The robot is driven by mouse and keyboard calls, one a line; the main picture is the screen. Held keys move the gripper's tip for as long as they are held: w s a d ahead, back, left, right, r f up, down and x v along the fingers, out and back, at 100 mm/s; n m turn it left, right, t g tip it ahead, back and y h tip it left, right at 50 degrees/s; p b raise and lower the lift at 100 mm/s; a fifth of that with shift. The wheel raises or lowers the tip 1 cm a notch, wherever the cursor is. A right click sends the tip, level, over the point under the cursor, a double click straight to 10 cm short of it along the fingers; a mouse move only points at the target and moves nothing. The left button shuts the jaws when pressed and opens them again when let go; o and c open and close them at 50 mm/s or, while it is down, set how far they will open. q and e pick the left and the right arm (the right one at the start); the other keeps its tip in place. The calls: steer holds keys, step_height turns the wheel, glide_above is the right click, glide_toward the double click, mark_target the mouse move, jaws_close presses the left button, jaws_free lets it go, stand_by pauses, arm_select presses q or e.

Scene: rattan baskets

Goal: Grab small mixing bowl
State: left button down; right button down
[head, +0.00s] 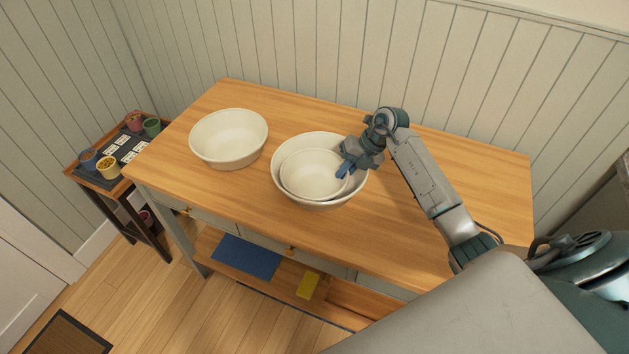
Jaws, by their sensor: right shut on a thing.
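A small white mixing bowl (312,174) sits inside a larger white bowl (277,182) near the middle of the wooden table. My right gripper (343,171) reaches in from the right and is shut on the right rim of the small bowl. Its fingers hide that part of the rim. I cannot tell whether the small bowl is touching the bottom of the larger one. My left gripper is not in view.
Another white bowl (229,138) stands apart on the left of the wooden table (440,175). The table's right part is clear under my arm. A low side stand (82,170) with small coloured pots is at the left. A panelled wall runs behind the table.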

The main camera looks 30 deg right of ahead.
steer(key=shift+w+r, duration=0.1)
stand_by(0.5)
steer(key=shift+r, duration=0.15)
step_height(320, 180, up, 9)
steer(key=b, duration=0.3)
steer(key=shift+r+p, duration=1.85)
steer(key=shift+r, duration=0.55)
